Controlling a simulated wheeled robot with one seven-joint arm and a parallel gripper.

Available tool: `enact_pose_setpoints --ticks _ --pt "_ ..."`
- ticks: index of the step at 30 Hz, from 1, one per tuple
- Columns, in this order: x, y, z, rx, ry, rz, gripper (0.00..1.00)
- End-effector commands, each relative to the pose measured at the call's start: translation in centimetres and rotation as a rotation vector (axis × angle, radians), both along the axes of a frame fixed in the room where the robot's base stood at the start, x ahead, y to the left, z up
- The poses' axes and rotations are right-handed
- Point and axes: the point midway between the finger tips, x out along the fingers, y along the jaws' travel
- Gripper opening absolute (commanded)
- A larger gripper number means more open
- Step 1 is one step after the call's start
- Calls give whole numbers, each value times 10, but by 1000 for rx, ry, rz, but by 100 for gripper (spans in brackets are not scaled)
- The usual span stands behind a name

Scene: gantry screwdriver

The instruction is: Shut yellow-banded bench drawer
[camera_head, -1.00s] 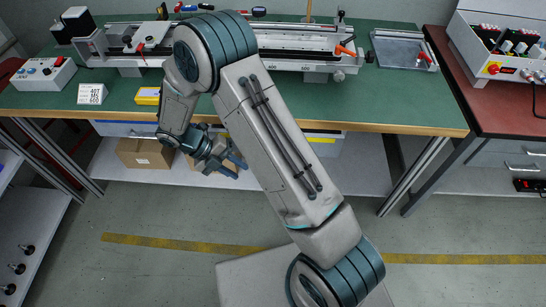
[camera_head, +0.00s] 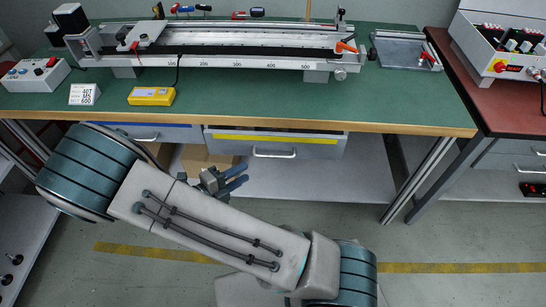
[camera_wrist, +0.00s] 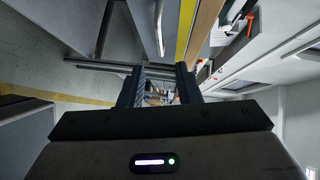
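The yellow-banded drawer (camera_head: 315,149) hangs under the front edge of the green-topped bench, with a bar handle (camera_head: 275,154) below its yellow band. Its front sits lower in the head view than the blue drawer front beside it, so it looks partly pulled out. How far is hard to tell. My gripper (camera_head: 244,173) is just below and in front of the drawer's left part, apart from it and empty. Its two fingers are spread. In the wrist view, my gripper (camera_wrist: 159,80) shows a gap between the fingers, with the yellow band (camera_wrist: 186,25) and grey front beyond.
A blue drawer (camera_head: 175,131) is left of the yellow-banded one, partly behind my arm. A cardboard box (camera_head: 200,160) stands on the lower shelf (camera_head: 330,185). A bench leg (camera_head: 418,180) stands right. Floor is clear in front. A measuring rail (camera_head: 240,62) lies on the bench.

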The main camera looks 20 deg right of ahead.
Motion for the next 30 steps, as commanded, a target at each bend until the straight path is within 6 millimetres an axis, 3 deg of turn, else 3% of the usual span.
enact_pose_setpoints --ticks 15,21,30 --pt "42 -92 -17 1 2 -3 30" --pt "49 -108 -18 2 2 -3 30" --pt "51 -110 -18 3 2 -2 30"
